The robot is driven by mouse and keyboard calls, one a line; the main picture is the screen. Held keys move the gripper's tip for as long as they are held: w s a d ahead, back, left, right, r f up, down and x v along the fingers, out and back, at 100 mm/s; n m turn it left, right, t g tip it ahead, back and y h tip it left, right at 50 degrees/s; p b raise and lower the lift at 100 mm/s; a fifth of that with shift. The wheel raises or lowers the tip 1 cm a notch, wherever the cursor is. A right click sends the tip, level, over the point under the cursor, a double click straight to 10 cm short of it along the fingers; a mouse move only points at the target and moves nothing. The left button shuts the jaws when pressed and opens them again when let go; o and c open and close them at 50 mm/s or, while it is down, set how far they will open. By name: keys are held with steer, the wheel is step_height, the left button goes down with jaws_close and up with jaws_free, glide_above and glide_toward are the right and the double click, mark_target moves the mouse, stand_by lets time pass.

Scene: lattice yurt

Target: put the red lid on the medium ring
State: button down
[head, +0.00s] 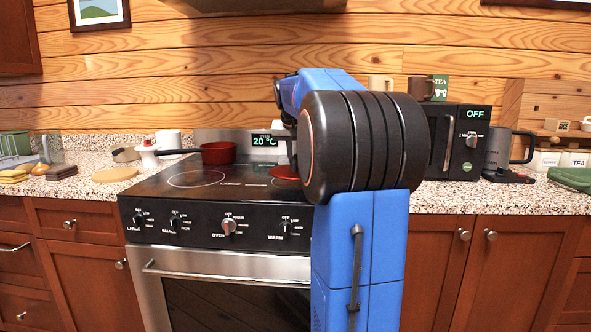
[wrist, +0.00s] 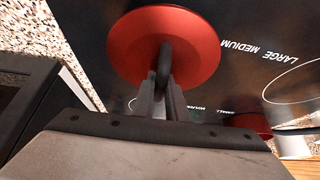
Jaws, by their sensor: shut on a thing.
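The red lid (wrist: 125,45) is a round disc with a dark loop handle. In the wrist view my gripper (wrist: 164,88) is shut on that handle. In the head view the lid's edge (head: 284,171) shows at the right of the black cooktop, partly hidden by my arm. The lid is over the cooktop beside the printed word MEDIUM (wrist: 239,46). I cannot tell whether the lid touches the glass.
A red pot (head: 218,153) with a dark handle stands at the back of the cooktop. The large ring (head: 197,179) at the front left is bare. A black microwave (head: 463,143) stands right of the stove. A round board (head: 115,174) lies on the left counter.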

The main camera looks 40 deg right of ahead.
mark_target(295, 168)
steer(key=shift+f, duration=1.6)
steer(key=shift+f, duration=0.1)
steer(key=c, duration=1.8)
jaws_free()
steer(key=shift+o, duration=0.2)
steer(key=v, duration=1.2)
steer(key=shift+a, duration=0.1)
